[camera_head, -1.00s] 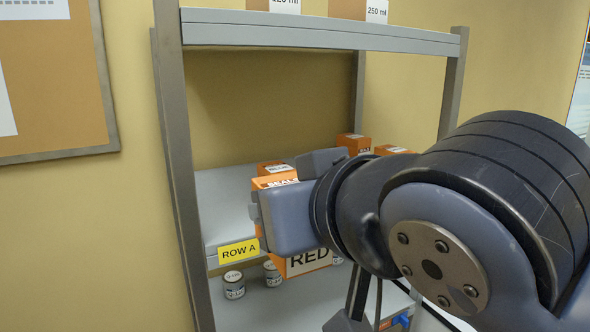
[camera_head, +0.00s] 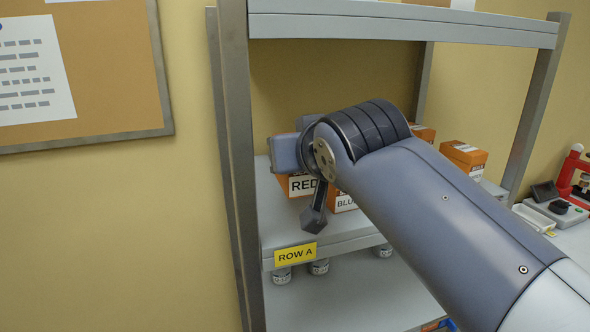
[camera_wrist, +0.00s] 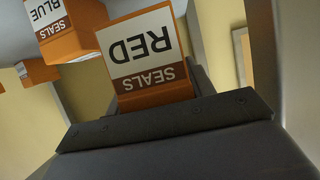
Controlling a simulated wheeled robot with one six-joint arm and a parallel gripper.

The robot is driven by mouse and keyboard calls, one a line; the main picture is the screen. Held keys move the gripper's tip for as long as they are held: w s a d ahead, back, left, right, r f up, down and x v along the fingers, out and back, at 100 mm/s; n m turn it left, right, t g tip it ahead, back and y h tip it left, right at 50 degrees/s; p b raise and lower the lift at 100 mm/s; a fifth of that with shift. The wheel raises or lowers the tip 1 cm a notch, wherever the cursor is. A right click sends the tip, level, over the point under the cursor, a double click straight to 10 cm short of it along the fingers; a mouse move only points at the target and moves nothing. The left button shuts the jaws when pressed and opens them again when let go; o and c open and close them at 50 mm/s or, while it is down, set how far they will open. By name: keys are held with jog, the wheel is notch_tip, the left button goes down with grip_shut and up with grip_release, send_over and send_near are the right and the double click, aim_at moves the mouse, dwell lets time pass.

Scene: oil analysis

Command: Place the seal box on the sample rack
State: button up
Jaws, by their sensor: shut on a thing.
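My gripper (camera_head: 292,152) is at the left end of the rack's middle shelf, partly hidden by my wrist. It is shut on the orange seal box marked RED (camera_head: 301,185), which also shows large in the wrist view (camera_wrist: 148,55) against the dark jaw. The box is over the shelf behind the ROW A label; I cannot tell whether its base touches the shelf. The grey sample rack (camera_head: 345,237) has metal posts. An orange box marked BLUE (camera_head: 343,203) stands just right of the RED box, and shows in the wrist view (camera_wrist: 70,35).
More orange boxes (camera_head: 464,156) stand further right on the shelf. Small tins (camera_head: 319,267) sit on the level below. The left post (camera_head: 237,150) is close to my gripper. The upper shelf (camera_head: 400,27) is overhead. A bench with a red device (camera_head: 575,175) is at the right.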

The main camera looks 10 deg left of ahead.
jog(key=w+a, duration=0.1)
jog(key=w+a+p, duration=0.1)
jog(key=w, duration=0.1)
jog(key=shift+w+r, duration=0.15)
jog(key=shift+w, duration=0.05)
notch_tip(320, 180, down, 3)
jog(key=shift+r, duration=0.2)
jog(key=shift+s+f, duration=0.1)
jog(key=shift+f, duration=0.15)
notch_tip(320, 180, down, 3)
jog(key=shift+f, duration=0.1)
jog(key=shift+w+a+f+p, duration=0.1)
jog(key=shift+w+f+p, duration=0.15)
jog(key=shift+f+p, duration=0.3)
jog(key=shift+f, duration=0.1)
jog(key=o, duration=1)
